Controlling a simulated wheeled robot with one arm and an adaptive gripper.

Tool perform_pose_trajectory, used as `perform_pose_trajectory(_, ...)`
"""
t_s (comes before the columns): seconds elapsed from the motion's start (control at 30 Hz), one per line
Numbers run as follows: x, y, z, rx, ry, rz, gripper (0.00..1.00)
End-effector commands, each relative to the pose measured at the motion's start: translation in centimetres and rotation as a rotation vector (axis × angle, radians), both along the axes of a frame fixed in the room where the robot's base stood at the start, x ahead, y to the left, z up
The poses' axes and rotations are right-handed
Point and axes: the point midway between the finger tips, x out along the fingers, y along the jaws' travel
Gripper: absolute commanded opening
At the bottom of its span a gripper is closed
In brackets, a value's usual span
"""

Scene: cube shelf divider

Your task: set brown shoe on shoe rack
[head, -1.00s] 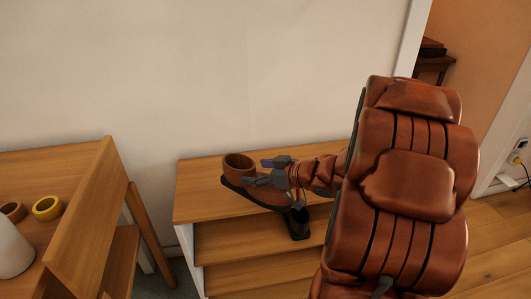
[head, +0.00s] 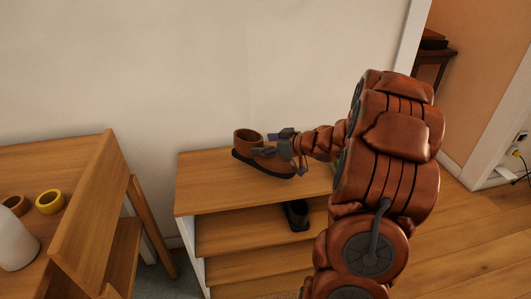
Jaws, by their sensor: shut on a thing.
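The brown shoe (head: 248,138) has a dark sole and shows at the top of the wooden shoe rack (head: 200,195), over the left-middle of its top board. Its sole looks at or just above the board; I cannot tell whether it touches. My gripper (head: 268,144) comes in from the right and is shut on the shoe, at the side of its upper. The fingers hide part of the shoe's near side.
A dark shoe (head: 297,214) sits on the shelf below the top board. At the left stands a wooden unit with a yellow ring (head: 49,202), a brown ring (head: 16,205) and a white vase (head: 15,247). The wall is close behind the rack.

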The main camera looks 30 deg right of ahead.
Motion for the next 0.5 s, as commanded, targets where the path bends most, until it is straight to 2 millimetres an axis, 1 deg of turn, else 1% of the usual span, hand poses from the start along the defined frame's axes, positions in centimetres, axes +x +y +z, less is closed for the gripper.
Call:
perform_pose_trajectory(0.07,0.4,-0.4,0.0,-0.002,-0.002,0.0,0.34)
perform_pose_trajectory(0.2,0.3,-0.2,-2.1,0.002,-0.002,0.001,0.34)
perform_pose_trajectory(0.3,0.3,-0.2,-3.1,0.003,-0.003,0.001,0.34)
perform_pose_trajectory(0.4,0.3,-0.3,-3.5,0.0,-0.003,0.0,0.34)
perform_pose_trajectory(0.5,0.3,-0.3,-3.4,-0.001,-0.003,0.001,0.34)
